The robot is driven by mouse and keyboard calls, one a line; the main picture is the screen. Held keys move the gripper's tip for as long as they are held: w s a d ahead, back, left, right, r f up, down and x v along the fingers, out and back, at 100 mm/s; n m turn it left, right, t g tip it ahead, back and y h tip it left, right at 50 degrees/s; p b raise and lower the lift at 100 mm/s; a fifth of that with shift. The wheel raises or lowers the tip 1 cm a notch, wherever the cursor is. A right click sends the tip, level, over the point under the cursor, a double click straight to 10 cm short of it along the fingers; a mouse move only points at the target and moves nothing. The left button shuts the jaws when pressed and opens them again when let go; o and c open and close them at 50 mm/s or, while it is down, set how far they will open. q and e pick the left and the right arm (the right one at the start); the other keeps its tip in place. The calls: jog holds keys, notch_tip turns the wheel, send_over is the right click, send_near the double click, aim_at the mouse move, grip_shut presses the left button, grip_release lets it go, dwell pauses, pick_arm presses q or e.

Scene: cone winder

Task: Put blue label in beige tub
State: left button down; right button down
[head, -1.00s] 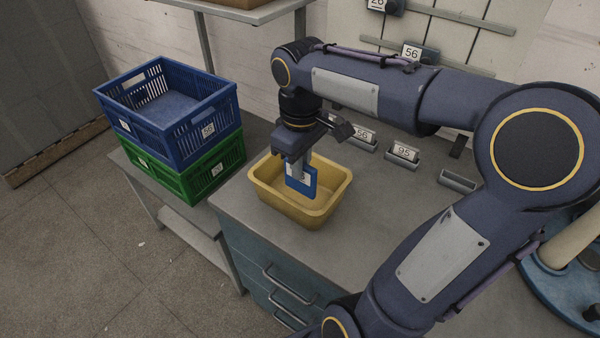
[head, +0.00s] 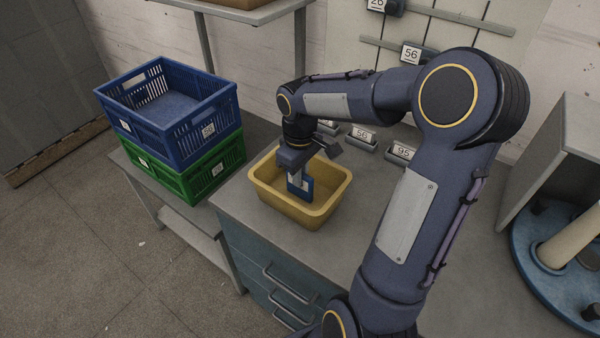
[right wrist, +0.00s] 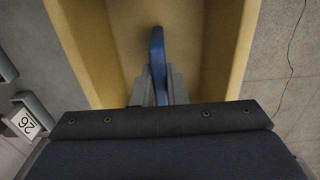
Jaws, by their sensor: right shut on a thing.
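The blue label (head: 307,189) is a small upright plate with a white face, held inside the beige tub (head: 320,215). My right gripper (head: 297,180) points down into the tub and is shut on the label. In the right wrist view the label (right wrist: 158,60) shows edge-on between the fingers (right wrist: 158,88), with the tub's yellowish walls (right wrist: 232,50) on both sides. I cannot tell whether the label's lower edge touches the tub floor. My left gripper is not in view.
A blue crate (head: 190,137) sits on a green crate (head: 215,172) left of the tub. Label holders marked 56 (head: 362,137) and 95 (head: 402,152) stand behind it on the grey worktop (head: 245,205). A round blue base (head: 535,270) is at right.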

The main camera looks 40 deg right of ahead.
jog(key=shift+f, duration=0.2)
jog(key=c, duration=1.5)
grip_release()
jog(key=shift+o, duration=0.2)
jog(key=shift+r, duration=0.15)
notch_tip(320, 180, up, 12)
jog(key=s+a+f+m+t+y, duration=0.2)
jog(key=s+a+f, duration=0.1)
jog(key=s+a, duration=0.4)
jog(key=s+a+f+m+t+y, duration=0.1)
jog(key=s+a+f+m+t, duration=0.1)
jog(key=s+a, duration=0.4)
jog(key=s+t, duration=0.1)
jog(key=s, duration=0.2)
jog(key=shift+a+f+m+t+y+p, duration=0.3)
jog(key=shift+a+f+m+y+p, duration=0.05)
jog(key=shift+a+f+m+y, duration=0.05)
